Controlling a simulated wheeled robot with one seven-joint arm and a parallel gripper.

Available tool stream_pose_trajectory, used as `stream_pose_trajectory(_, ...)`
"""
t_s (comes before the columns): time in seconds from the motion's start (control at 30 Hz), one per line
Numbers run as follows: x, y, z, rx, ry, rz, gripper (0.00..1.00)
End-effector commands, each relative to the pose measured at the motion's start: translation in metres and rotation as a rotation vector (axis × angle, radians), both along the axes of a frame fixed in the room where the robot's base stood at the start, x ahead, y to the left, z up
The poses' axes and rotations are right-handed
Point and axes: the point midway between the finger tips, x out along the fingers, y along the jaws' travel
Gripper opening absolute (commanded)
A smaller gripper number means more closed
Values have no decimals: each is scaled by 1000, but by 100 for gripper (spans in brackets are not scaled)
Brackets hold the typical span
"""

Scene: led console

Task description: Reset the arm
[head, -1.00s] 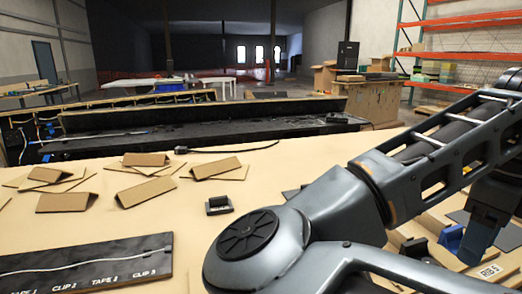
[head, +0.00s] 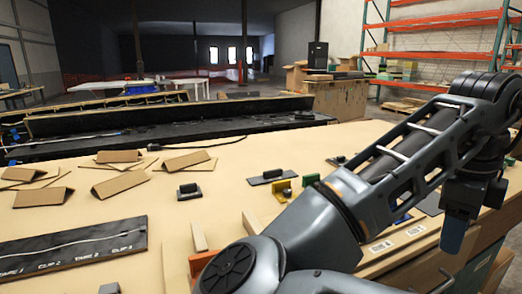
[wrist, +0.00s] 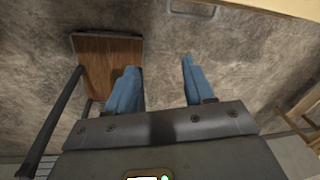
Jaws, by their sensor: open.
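My arm reaches across the right side of the head view. My gripper (head: 455,235) hangs down at its far end, beside the right edge of the tan table (head: 240,185). In the wrist view, my gripper (wrist: 158,88) shows two blue fingers set wide apart. It is open, with nothing between the fingers. Below the fingers is bare grey floor (wrist: 230,80).
A black panel marked with clips and tape (head: 75,247) lies at the table's front left. Folded cardboard pieces (head: 120,183) and small black and yellow fixtures (head: 270,177) sit on the table. A wooden-seated chair (wrist: 108,65) stands near my gripper.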

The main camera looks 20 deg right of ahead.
Motion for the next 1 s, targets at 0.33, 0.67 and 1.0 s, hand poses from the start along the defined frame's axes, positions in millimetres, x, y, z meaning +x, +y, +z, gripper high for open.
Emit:
stream_pose_trajectory(0.33,-12,-53,0,-291,71,125,53)
stream_pose_trajectory(0.67,-16,-118,22,-788,252,438,53)
stream_pose_trajectory(1.0,8,-125,33,-1234,465,881,53)
